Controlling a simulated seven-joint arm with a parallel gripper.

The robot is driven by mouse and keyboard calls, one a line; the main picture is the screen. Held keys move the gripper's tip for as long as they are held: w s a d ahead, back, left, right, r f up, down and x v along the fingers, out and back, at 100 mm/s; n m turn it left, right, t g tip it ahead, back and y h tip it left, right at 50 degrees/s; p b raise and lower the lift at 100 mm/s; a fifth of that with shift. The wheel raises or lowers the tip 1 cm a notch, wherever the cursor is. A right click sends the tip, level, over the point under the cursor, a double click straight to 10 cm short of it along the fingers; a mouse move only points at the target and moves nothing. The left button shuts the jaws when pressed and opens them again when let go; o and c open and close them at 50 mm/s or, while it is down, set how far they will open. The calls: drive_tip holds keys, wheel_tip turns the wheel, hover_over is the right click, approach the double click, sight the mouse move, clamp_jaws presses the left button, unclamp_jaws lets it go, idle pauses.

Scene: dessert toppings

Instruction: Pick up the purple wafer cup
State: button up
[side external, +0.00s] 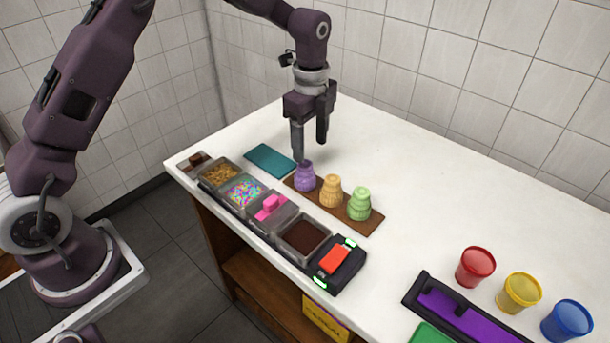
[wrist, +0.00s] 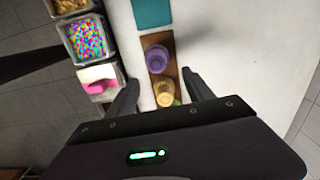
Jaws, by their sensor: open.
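The purple wafer cup (side external: 305,177) stands upright at the left end of a brown wooden board (side external: 366,228), beside an orange-tan cup (side external: 331,190) and a green cup (side external: 359,204). In the wrist view the purple cup (wrist: 157,57) shows its open top, ahead of the fingers and between their lines. My gripper (side external: 311,150) is open and empty, pointing down above the purple cup. In the side view one finger's tip is close to the cup's rim; I cannot tell whether they touch.
A row of topping trays (side external: 243,193) runs along the counter's front edge, ending at a black box with a red switch (side external: 334,260). A teal mat (side external: 269,160) lies behind. Red (side external: 475,267), yellow (side external: 519,292) and blue (side external: 567,320) cups stand right. The counter's back is clear.

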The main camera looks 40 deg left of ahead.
sight(305, 163)
drive_tip(key=f, duration=0.5)
drive_tip(key=a+f, duration=0.1)
drive_tip(key=f, duration=0.1)
drive_tip(key=shift+s+a+f, duration=0.1)
drive_tip(key=shift+s+f, duration=0.15)
drive_tip(key=c, duration=1.1)
